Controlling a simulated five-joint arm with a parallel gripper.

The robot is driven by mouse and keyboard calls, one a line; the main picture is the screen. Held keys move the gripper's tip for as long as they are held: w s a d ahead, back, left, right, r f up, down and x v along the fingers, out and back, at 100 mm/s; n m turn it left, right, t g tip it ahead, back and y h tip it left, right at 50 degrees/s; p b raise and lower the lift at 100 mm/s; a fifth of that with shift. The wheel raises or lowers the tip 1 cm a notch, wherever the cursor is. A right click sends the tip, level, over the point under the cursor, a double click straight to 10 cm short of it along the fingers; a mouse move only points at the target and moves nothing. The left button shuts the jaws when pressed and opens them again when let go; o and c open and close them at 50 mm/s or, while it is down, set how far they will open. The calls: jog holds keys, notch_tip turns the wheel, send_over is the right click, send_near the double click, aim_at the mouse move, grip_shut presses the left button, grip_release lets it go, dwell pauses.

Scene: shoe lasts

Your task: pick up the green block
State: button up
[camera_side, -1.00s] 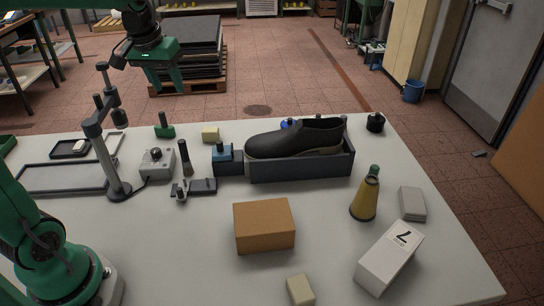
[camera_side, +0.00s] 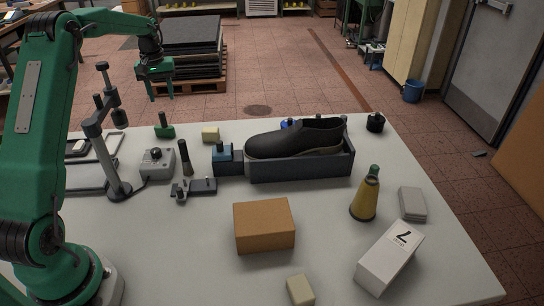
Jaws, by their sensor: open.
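A small green block (camera_side: 164,132) with a dark upright peg on top stands near the far edge of the table, left of the middle. My gripper (camera_side: 161,96) is open and empty, its fingers pointing down. In the picture it shows just above the green block, with a gap between its fingertips and the peg. How far apart they are in depth I cannot tell.
A grey stand (camera_side: 112,150) with a post rises left of the block. A grey box with a knob (camera_side: 158,166) and a cream block (camera_side: 210,134) are near. A black shoe (camera_side: 295,139) sits in a dark tray (camera_side: 303,170). A cardboard box (camera_side: 264,225) stands in front.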

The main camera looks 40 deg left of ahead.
aim_at(161, 112)
jog(key=shift+a+f+n, duration=0.3)
jog(key=shift+a+f, duration=0.8)
jog(key=shift+a, duration=0.05)
jog(key=shift+f, duration=1.3)
jog(key=shift+s+f, duration=0.15)
jog(key=shift+f, duration=2.45)
grip_shut()
